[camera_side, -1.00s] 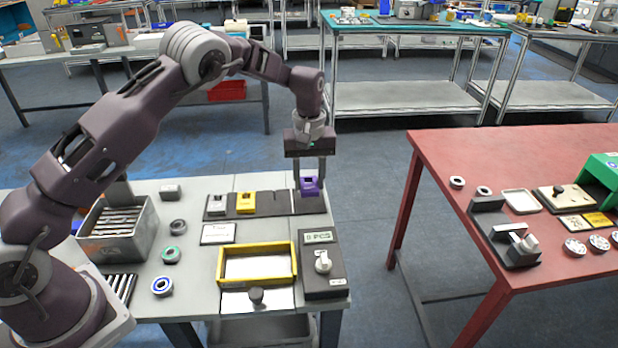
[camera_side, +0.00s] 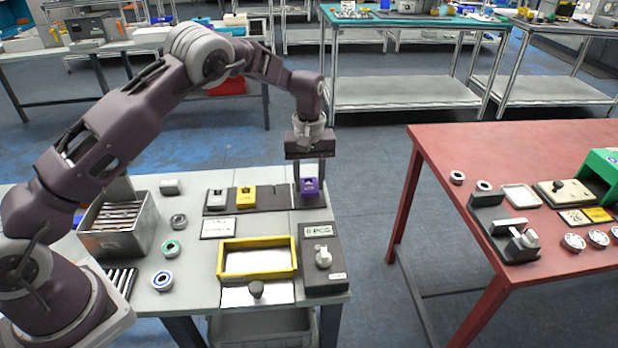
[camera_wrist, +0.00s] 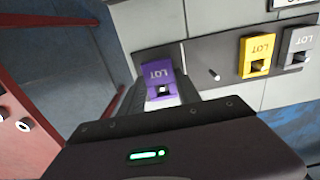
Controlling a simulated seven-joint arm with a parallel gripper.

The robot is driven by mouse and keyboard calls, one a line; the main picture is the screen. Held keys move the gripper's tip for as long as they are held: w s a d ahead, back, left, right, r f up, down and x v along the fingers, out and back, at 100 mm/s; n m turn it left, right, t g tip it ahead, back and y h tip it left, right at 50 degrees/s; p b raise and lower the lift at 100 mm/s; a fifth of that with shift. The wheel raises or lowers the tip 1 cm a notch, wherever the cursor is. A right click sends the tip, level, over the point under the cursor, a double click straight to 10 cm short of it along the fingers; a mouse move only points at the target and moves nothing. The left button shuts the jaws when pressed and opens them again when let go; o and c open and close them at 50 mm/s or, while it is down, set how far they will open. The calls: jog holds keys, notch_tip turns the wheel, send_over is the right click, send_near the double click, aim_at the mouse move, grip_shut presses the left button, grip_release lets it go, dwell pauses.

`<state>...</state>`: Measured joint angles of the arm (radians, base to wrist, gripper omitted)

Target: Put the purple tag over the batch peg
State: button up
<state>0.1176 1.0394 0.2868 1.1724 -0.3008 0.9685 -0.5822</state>
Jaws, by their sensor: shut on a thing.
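The purple tag (camera_side: 310,187), marked LOT, is at the right end of the dark rail (camera_side: 265,200) on the grey bench. My gripper (camera_side: 310,180) points down over it, with its fingers shut on the tag. In the wrist view the purple tag (camera_wrist: 158,80) sits between the fingers at the rail's end, with a square hole showing. Whether it is clear of the rail I cannot tell. A bare peg (camera_wrist: 215,75) stands on the rail between the purple and yellow tags. I cannot tell which peg is the batch peg.
A yellow tag (camera_side: 246,197) and a grey tag (camera_side: 216,200) sit further left on the rail. A yellow-rimmed tray (camera_side: 258,243) and a dark box with a white knob (camera_side: 322,257) stand in front. A red table (camera_side: 440,150) stands across a gap to the right.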

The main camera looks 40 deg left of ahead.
aim_at(309, 185)
jog(key=shift+f, duration=0.7)
jog(key=o, duration=1.4)
notch_tip(309, 185, up, 7)
jog(key=shift+r, duration=0.1)
jog(key=shift+r, duration=0.1)
